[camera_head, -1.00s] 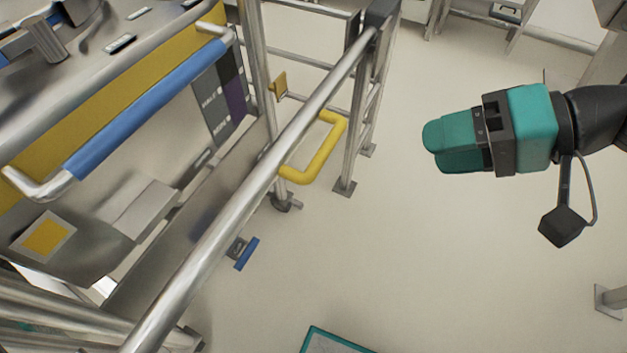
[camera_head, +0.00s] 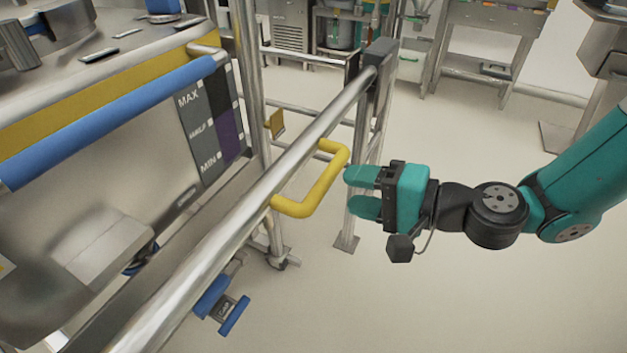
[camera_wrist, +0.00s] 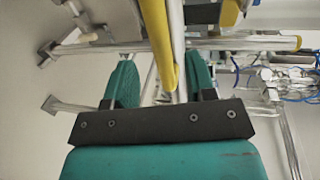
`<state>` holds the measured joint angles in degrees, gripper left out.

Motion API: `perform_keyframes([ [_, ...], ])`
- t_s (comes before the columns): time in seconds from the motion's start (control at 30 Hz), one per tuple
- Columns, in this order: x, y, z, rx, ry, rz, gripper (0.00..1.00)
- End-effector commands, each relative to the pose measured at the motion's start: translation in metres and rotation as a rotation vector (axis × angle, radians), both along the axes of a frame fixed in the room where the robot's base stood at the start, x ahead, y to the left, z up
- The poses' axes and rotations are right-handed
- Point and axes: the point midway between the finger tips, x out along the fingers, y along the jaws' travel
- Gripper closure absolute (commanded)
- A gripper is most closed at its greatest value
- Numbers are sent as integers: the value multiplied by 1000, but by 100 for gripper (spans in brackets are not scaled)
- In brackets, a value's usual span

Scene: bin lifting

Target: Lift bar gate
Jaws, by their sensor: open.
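The bar gate (camera_head: 225,232) is a long silver bar running from the lower left to a dark grey block on a post. A yellow U-shaped handle (camera_head: 322,192) sticks out from its right side. My gripper (camera_head: 356,192), teal with a black bracket, is open and just right of the handle in the head view. Its fingers point left towards the handle, and a small gap shows between them. In the wrist view, the yellow handle (camera_wrist: 158,40) shows beyond and between the two teal fingers (camera_wrist: 160,80). I cannot tell its exact depth there.
A steel machine with a blue rail (camera_head: 110,118) and a MAX/MIN level panel (camera_head: 212,125) stands left of the bar. A blue pedal-like part (camera_head: 235,314) sits below the bar. The floor (camera_head: 390,305) at right front is clear. Benches stand at the back.

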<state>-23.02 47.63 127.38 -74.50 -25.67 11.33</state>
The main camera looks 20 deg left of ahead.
Motion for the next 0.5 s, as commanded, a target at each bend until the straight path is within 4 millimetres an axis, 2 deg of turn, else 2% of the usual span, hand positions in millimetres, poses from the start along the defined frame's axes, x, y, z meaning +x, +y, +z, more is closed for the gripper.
perform_keyframes([
  [0.03,0,13,-2,1,-3,8,49],
  [0.2,2,47,-9,0,-2,6,49],
  [0.4,5,72,-15,0,0,3,49],
  [0.5,6,78,-16,-1,-1,1,49],
])
